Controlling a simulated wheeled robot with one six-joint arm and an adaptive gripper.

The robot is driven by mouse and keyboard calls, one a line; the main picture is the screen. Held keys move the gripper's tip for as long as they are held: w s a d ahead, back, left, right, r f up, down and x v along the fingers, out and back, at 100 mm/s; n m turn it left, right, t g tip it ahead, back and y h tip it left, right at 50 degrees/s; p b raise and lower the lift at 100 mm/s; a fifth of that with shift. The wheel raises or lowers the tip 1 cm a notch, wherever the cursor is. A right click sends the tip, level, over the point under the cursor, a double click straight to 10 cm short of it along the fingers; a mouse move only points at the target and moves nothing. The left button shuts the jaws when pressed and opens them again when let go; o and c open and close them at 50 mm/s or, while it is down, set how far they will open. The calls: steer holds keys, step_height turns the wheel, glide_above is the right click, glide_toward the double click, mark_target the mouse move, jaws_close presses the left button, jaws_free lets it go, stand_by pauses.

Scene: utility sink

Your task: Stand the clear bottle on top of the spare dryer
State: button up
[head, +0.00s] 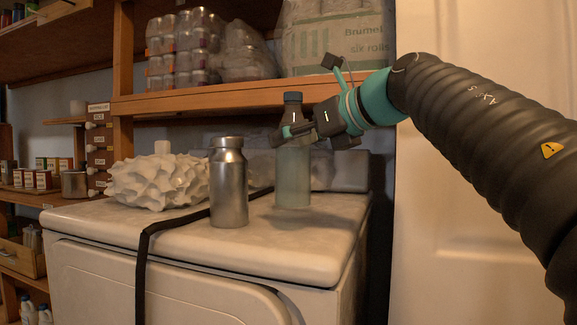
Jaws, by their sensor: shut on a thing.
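The clear bottle (293,182) is upright, with a dark cap and a pale, cloudy body, at the right part of the dryer top. My gripper (297,131) comes in from the right and is shut on the bottle's upper part, below the cap. The fingers hide part of its neck and shoulder. The spare dryer (285,252) is white, with a worn flat top. The bottle's base is at or just above this top; I cannot tell whether it touches.
A metal bottle (229,185) stands left of the clear bottle. A white ruffled object (158,181) sits further left. A black strap (142,262) crosses the dryer top and hangs over its front. A wooden shelf (230,101) with packs is above. The front right top is clear.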

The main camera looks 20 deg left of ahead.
mark_target(290, 163)
steer(key=shift+a+f+b, duration=0.2)
steer(key=shift+f+b, duration=0.25)
steer(key=shift+f, duration=0.65)
steer(key=shift+a+f+b, duration=0.2)
steer(key=shift+f+b, duration=0.2)
steer(key=shift+f, duration=0.9)
steer(key=o, duration=1.6)
steer(key=shift+r, duration=0.2)
steer(key=v, duration=1.2)
